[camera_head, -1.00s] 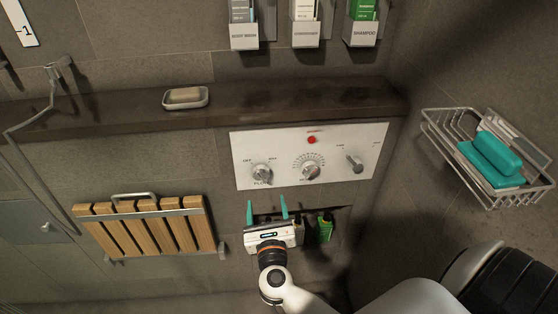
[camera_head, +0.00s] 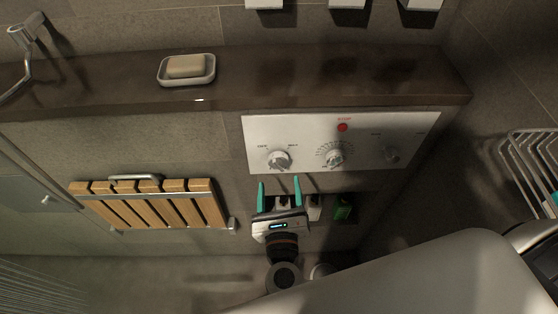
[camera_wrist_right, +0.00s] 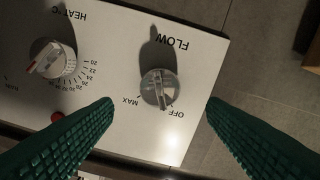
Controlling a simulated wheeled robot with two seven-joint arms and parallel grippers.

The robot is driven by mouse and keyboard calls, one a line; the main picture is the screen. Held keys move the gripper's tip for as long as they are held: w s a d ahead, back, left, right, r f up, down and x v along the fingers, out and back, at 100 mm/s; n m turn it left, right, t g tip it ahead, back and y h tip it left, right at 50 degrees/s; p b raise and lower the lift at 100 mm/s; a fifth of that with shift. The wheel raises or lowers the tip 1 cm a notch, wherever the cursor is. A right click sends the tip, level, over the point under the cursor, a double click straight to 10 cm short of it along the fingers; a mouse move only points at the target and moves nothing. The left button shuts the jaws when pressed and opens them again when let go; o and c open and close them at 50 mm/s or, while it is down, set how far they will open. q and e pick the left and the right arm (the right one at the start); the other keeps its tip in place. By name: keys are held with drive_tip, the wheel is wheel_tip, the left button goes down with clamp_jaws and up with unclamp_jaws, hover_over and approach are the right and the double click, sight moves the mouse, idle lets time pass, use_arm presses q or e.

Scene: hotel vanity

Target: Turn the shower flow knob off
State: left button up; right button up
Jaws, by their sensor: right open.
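The flow knob (camera_head: 279,160) is a round metal knob at the left of the white control panel (camera_head: 300,120). My right gripper (camera_head: 280,181) is open and empty just below it in the head view, its teal fingers pointing at the panel. In the right wrist view the flow knob (camera_wrist_right: 158,90) shows between the two open fingertips (camera_wrist_right: 160,102), apart from both. The panel reads upside down there, with FLOW above the knob and MAX and OFF below it. The knob's ridge runs roughly up and down; its exact setting is unclear. My left gripper is not in view.
The heat knob (camera_head: 333,158) is right of the flow knob, with a third knob (camera_head: 390,154) beyond. A red stop button (camera_head: 342,127) is above. A dark ledge (camera_head: 120,95) holds a soap dish (camera_head: 187,82).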

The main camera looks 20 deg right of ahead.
sight(279, 167)
drive_tip(key=x, duration=0.4)
drive_tip(key=shift+w+d+p, duration=0.2)
drive_tip(key=shift+w+p, duration=0.15)
drive_tip(key=shift+w, duration=0.05)
drive_tip(key=shift+w+d, duration=0.15)
drive_tip(key=shift+w, duration=0.6)
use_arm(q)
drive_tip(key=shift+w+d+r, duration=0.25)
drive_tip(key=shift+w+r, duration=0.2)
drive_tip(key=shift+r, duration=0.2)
use_arm(e)
drive_tip(key=shift+c, duration=0.4)
